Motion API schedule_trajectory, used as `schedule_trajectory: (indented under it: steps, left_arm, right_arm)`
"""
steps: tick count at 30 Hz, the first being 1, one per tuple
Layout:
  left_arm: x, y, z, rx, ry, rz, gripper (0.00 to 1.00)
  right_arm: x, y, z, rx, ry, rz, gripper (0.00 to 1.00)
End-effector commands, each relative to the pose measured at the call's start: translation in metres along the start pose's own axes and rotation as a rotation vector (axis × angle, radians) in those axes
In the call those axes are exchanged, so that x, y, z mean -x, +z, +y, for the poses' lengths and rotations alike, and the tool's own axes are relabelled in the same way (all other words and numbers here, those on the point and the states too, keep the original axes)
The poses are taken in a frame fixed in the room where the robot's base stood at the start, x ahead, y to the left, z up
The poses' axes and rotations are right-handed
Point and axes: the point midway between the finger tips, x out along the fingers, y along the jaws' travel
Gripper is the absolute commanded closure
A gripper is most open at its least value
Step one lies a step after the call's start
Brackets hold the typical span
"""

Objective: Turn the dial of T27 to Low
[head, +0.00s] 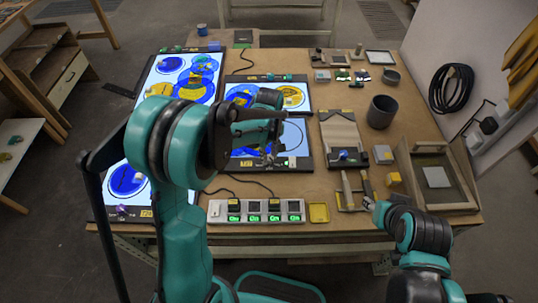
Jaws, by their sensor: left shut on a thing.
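Light panels lie on the table: a large one at the left (219,62), an upper middle one (306,106) and a lower middle one (297,138). Their yellow tags are too small for me to read T27 with certainty. My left gripper (268,158) is at the front edge of the lower middle panel, beside a yellow tag (246,163). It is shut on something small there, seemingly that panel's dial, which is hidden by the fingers. The dial's setting cannot be read. My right gripper (371,202) is low at the front right, near hand tools; its fingers are unclear.
A power strip (225,217) with several green-lit switches lies in front, with cables. A yellow tray (319,213) is beside it. A dark cup (381,112), a board (340,130) and a wooden frame (462,180) stand at the right.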

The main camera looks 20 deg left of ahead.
Motion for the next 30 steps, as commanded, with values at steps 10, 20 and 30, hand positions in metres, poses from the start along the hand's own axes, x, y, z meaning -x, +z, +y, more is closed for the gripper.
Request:
schedule_trajectory:
  steps: [10, 20, 30]
  left_arm:
    - [-0.0004, 0.0001, 0.0004, -0.330, 0.000, 0.000, 1.00]
    - [-0.0002, 0.0003, 0.0009, -0.643, 0.000, 0.000, 1.00]
    - [-0.0001, 0.0006, 0.0012, -0.966, 0.000, 0.000, 1.00]
  right_arm:
    - [-0.0037, 0.0026, 0.0000, 0.000, 0.000, 0.000, 0.60]
    - [-0.0059, 0.0042, 0.0000, 0.000, 0.000, 0.000, 0.60]
    - [-0.0078, 0.0056, 0.0000, 0.000, 0.000, 0.000, 0.60]
